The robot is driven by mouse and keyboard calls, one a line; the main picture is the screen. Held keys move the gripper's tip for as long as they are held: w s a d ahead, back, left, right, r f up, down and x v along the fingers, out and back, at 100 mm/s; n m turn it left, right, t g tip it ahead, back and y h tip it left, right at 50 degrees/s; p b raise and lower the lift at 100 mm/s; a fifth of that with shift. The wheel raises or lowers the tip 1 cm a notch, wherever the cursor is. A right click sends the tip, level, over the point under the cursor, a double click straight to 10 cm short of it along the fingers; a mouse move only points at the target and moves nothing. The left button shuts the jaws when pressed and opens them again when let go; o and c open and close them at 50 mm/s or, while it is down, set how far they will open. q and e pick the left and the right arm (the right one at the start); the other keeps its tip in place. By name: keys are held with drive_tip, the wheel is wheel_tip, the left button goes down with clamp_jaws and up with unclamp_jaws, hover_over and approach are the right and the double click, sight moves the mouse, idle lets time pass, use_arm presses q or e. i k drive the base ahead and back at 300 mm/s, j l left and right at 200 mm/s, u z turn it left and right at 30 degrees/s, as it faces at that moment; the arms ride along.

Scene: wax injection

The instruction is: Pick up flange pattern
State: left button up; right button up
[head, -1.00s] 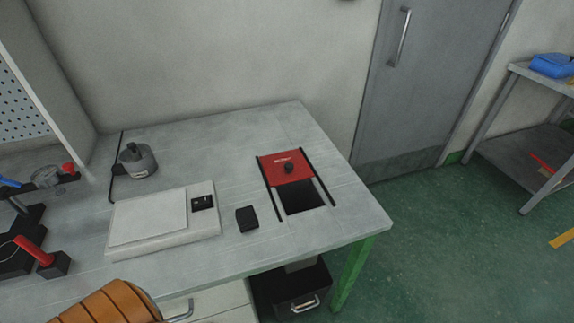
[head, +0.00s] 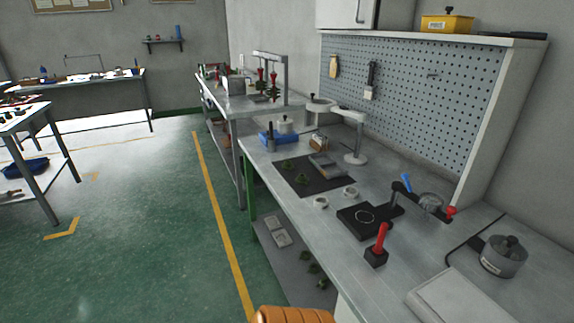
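Several small dark green pieces lie on a dark mat (head: 322,186) on the long workbench in the head view. One green piece (head: 302,180) is near the mat's middle and another green piece (head: 288,166) is farther back. Two small pale round pieces, one white ring-like piece (head: 320,202) and one beside it (head: 350,192), rest at the mat's near edge. More green pieces (head: 314,268) lie on the lower shelf. I cannot tell which piece is the flange pattern. Neither gripper is in view.
A black clamp fixture (head: 363,220), a red-handled tool (head: 377,247) and a grey pot (head: 503,257) stand on the near bench. A white lamp-like stand (head: 356,150) and blue tray (head: 277,138) are behind. An orange ribbed object (head: 295,314) is at the bottom. Green floor (head: 150,250) is clear at left.

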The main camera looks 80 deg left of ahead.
sight(287, 165)
drive_tip(key=u, duration=2.75)
drive_tip(key=i+j+z, duration=0.95)
drive_tip(key=j, duration=0.25)
drive_tip(key=i+j+z, duration=0.25)
drive_tip(key=j+z, duration=0.25)
drive_tip(key=j, duration=0.25)
